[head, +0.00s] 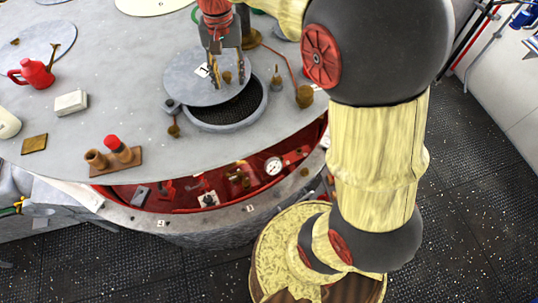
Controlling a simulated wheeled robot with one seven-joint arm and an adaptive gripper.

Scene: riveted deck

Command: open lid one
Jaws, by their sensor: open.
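Lid one is a flat grey disc (185,82) with a small white tag reading 1, on the round grey deck. It lies off-centre towards the upper left over a round well (258,112), leaving a dark crescent of the opening bare at the front right. A small brown knob stands on the lid (227,77). My gripper (227,73) points down over the lid with its jaws open, one finger on each side of the knob. Whether the fingers touch the knob or lid cannot be told.
A brown knobbed peg (173,128) and a small post (277,78) stand by the well's rim, with a brown cylinder (304,96) at right. A red teapot (33,74), white block (71,102) and red-and-brown stand (116,158) are left. A red recess (220,185) opens in front.

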